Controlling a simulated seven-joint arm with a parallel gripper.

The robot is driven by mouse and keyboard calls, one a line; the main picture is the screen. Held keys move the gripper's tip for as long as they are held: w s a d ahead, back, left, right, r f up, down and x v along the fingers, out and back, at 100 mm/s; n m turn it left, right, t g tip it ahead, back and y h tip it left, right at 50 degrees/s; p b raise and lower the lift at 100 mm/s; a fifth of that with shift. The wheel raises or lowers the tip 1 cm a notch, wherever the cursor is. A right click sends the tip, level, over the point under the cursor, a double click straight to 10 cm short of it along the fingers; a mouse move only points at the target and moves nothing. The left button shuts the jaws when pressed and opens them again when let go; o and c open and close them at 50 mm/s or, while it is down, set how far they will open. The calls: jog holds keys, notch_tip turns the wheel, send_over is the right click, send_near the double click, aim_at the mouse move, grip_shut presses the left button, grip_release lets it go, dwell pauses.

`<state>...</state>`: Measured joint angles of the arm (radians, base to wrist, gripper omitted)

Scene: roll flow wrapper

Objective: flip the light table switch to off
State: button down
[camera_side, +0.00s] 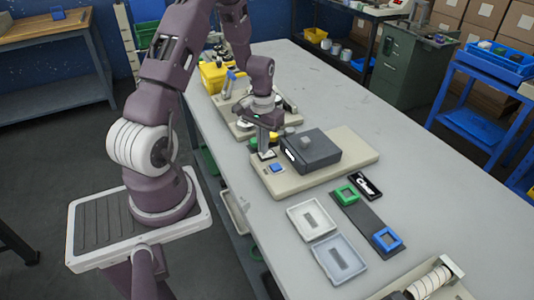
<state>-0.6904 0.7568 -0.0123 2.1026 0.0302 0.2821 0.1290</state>
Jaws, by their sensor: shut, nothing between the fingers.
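A beige base unit (345,160) stands on the long grey table, with a dark grey box (312,150) on top. On its left front end are a blue square button (277,168) and, just behind it, a small dark and white part (266,156) that looks like a switch. I cannot tell which way the switch is set. My gripper (264,149) points down, shut and empty, with its fingertips right above or at this small part. Whether they touch it is too small to tell.
Behind my gripper is another beige fixture (228,113) with a yellow bin (212,77). In front lie two pale trays (297,215) (327,272), a dark strip (362,217) with green (346,194) and blue (388,239) frames, and a black labelled piece (366,186).

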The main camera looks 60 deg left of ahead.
jog(key=shift+f, duration=0.65)
jog(key=shift+r, duration=3.5)
jog(key=s+d+r+m+t+y, duration=0.1)
jog(key=s+d+r+m+t, duration=0.25)
jog(key=d+r, duration=1.25)
jog(key=s+d+r+m+t, duration=0.1)
jog(key=s+d+r, duration=0.2)
jog(key=s, duration=0.2)
jog(key=s+d+r+m+t+h, duration=0.1)
jog(key=s+d+r, duration=0.1)
jog(key=s, duration=0.4)
jog(key=shift+s+d+r, duration=0.25)
jog(key=shift+d+r, duration=0.15)
jog(key=shift+d, duration=0.45)
